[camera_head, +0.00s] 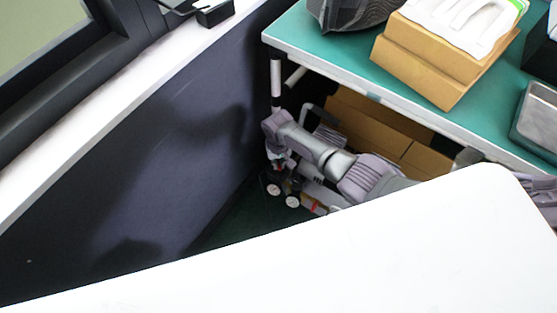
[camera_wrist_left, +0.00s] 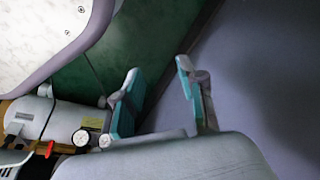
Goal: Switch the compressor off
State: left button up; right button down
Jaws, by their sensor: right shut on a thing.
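The compressor (camera_head: 318,194) is on the floor under the green-topped table, largely hidden behind my right arm in the head view. Its two round white gauges (camera_head: 292,201) show below the right gripper. In the left wrist view the compressor's grey tank (camera_wrist_left: 75,117) shows at lower left with a yellow label, gauges and a red lever (camera_wrist_left: 49,149). My right gripper (camera_head: 275,162) points down at the compressor's gauge end, shut on a small part there; its fingers hide which part. My left gripper (camera_wrist_left: 155,82) is open and empty in its wrist view, and out of the head view.
The green-topped table (camera_head: 300,38) stands above, with a cardboard box (camera_head: 425,60) and a metal tray (camera_head: 540,118) on it. More cardboard (camera_head: 385,125) is underneath. A dark wall (camera_head: 140,180) closes the left side. A large white surface (camera_head: 350,260) covers the foreground.

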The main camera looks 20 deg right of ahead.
jog(key=n, duration=0.4)
jog(key=shift+s+n+p, duration=0.1)
jog(key=shift+n+p, duration=0.2)
jog(key=shift+p, duration=0.05)
pick_arm(q)
jog(key=shift+s+a+f, duration=0.1)
jog(key=shift+s+f, duration=0.55)
jog(key=shift+f, duration=0.2)
jog(key=shift+s+a+f, duration=0.1)
jog(key=shift+s+f, duration=0.55)
jog(key=shift+f, duration=0.2)
pick_arm(e)
jog(key=shift+n, duration=2)
pick_arm(q)
jog(key=shift+f, duration=0.1)
pick_arm(e)
jog(key=c, duration=1.2)
grip_release()
jog(key=shift+c, duration=0.2)
pick_arm(q)
jog(key=shift+w, duration=0.1)
jog(key=shift+w+d, duration=0.15)
jog(key=shift+w, duration=0.05)
